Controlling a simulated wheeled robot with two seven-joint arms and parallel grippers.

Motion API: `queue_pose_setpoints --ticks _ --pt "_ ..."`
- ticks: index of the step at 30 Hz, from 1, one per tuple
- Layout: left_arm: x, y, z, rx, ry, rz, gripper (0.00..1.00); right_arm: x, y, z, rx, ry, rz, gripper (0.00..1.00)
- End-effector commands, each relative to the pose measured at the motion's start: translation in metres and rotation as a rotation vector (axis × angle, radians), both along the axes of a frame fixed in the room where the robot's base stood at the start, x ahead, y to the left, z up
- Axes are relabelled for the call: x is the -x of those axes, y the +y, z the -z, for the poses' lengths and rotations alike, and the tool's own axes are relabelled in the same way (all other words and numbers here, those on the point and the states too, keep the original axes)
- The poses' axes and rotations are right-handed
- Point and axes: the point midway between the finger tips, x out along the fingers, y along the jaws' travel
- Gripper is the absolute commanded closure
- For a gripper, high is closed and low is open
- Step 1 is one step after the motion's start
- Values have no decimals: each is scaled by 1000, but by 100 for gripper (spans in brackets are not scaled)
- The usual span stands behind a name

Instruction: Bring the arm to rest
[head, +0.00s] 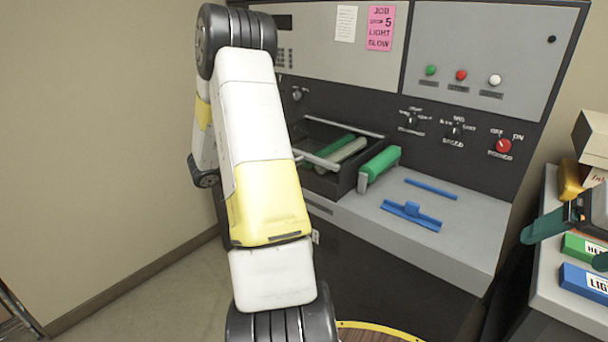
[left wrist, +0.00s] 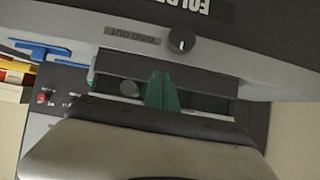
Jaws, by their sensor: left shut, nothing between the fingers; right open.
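My left arm (head: 265,190) rises from the bottom of the head view, bends at the top and comes down on its left side. Its gripper is hidden in the head view. In the left wrist view my left gripper (left wrist: 162,92) shows its teal fingers shut together, with nothing between them.
A side table (head: 545,290) holds a green box (head: 580,247) and a blue box (head: 580,281).

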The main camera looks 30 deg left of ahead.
Motion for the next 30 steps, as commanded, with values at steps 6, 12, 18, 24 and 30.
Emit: queue_pose_setpoints --ticks 6,12,18,24,30 --pt "-2 5 2 -1 -6 1 100 0 0 0 0 0 0 18" --pt "-9 -18 -14 46 -2 28 100 0 0 0 0 0 0 18" --pt "-20 -129 -78 244 80 158 100 0 0 0 0 0 0 18" --pt "19 -262 -141 372 298 283 100 0 0 0 0 0 0 18" --pt "92 -346 -176 315 503 272 100 0 0 0 0 0 0 18"
